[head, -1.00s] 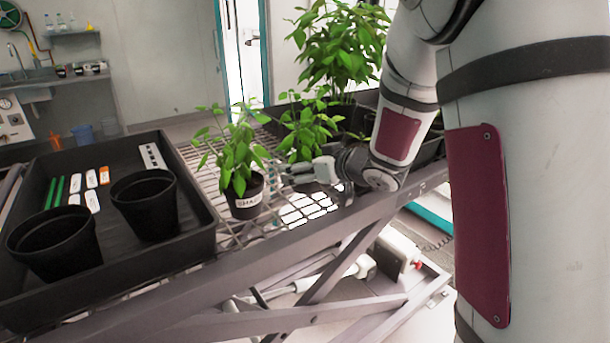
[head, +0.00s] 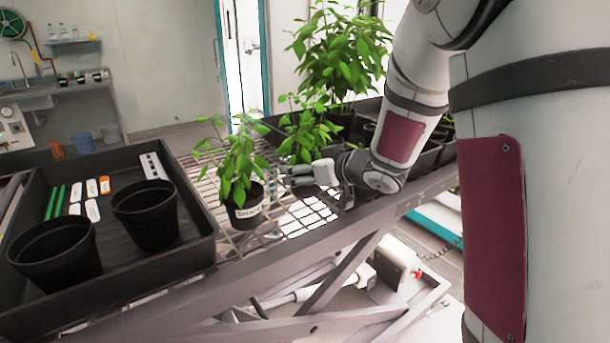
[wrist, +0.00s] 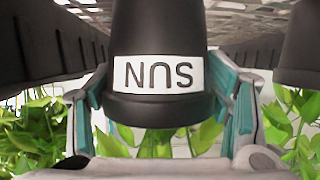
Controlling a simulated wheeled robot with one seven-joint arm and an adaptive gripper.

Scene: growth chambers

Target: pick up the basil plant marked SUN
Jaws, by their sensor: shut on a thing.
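The pot marked SUN (wrist: 157,100) fills the middle of the wrist view. It is black with a white label, shown upside down. My gripper (wrist: 160,120) has its teal-lined fingers on both sides of this pot, shut on it. In the head view my gripper (head: 305,175) is at the green basil (head: 308,130) behind it; the pot is mostly hidden there. I cannot tell whether its base touches the mesh.
A basil pot marked SHADE (head: 247,212) stands close by on the wire mesh bench (head: 215,180), left of my gripper. A black tray (head: 120,265) with two empty pots, labels and green sticks is further left. Taller plants (head: 340,50) stand behind.

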